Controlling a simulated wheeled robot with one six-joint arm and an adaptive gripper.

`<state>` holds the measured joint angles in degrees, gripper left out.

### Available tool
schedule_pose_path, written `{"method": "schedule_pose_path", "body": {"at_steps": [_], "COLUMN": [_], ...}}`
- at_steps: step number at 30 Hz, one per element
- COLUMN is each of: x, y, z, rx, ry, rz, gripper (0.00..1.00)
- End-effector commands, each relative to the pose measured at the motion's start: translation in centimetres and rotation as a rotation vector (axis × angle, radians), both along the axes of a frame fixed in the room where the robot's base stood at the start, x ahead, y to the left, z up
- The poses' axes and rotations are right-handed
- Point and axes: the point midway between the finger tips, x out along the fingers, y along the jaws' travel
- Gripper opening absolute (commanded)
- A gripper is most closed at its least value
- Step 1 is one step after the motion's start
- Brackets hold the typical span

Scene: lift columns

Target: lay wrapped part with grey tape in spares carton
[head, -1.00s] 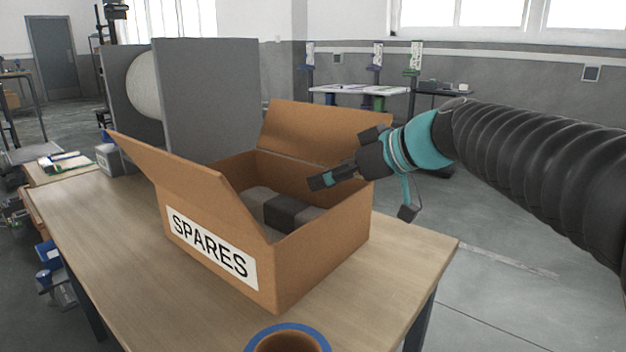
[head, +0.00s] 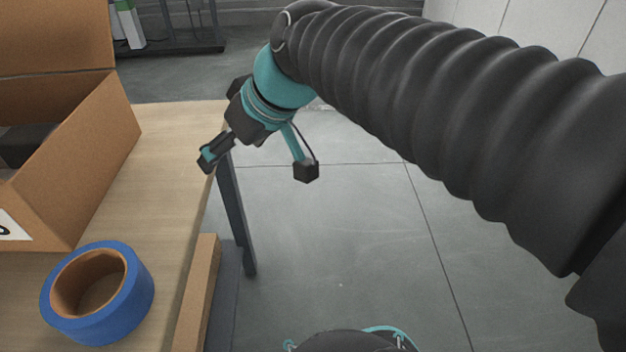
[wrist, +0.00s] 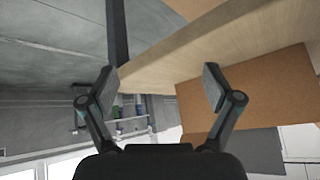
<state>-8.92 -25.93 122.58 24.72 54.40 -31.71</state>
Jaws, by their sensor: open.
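The spares carton (head: 85,160) is cut off at the left edge of the head view, with its flap open and only a corner of its white label showing. A dark block (head: 22,145) lies inside it; I cannot make out any grey tape on it. My gripper (head: 207,160) is outside the carton, to its right, by the table's right edge. In the wrist view my gripper (wrist: 161,88) has its two fingers wide apart with nothing between them. The carton's brown cardboard (wrist: 248,92) shows beyond the right finger.
A blue tape roll (head: 125,295) lies on the wooden table (head: 165,180) in front of the carton. A brown cardboard edge (head: 198,300) shows low beside the table, near a dark table leg (head: 236,215).

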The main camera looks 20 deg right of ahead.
Motion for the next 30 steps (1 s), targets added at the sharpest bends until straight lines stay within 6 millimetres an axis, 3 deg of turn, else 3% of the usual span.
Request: {"method": "schedule_pose_path", "body": {"at_steps": [1,3,6,10,15,29,30], "x": [-1.8,-4.0,-6.6,-8.9,-9.9,-9.8,-9.8], "y": [-2.5,-5.6,-9.0,-11.8,-12.9,-12.9,-12.9], "z": [-1.7,-4.0,-6.9,-9.2,-10.3,-10.2,-10.2], "rx": [-0.03,-0.07,-0.115,-0.15,-0.166,-0.165,-0.165], "ry": [0.021,0.052,0.08,0.092,0.098,0.098,0.098], "rz": [-0.095,-0.226,-0.384,-0.518,-0.58,-0.578,-0.578], "gripper": [0.89,0.89,0.89,0.89,0.89,0.89,0.79]}}
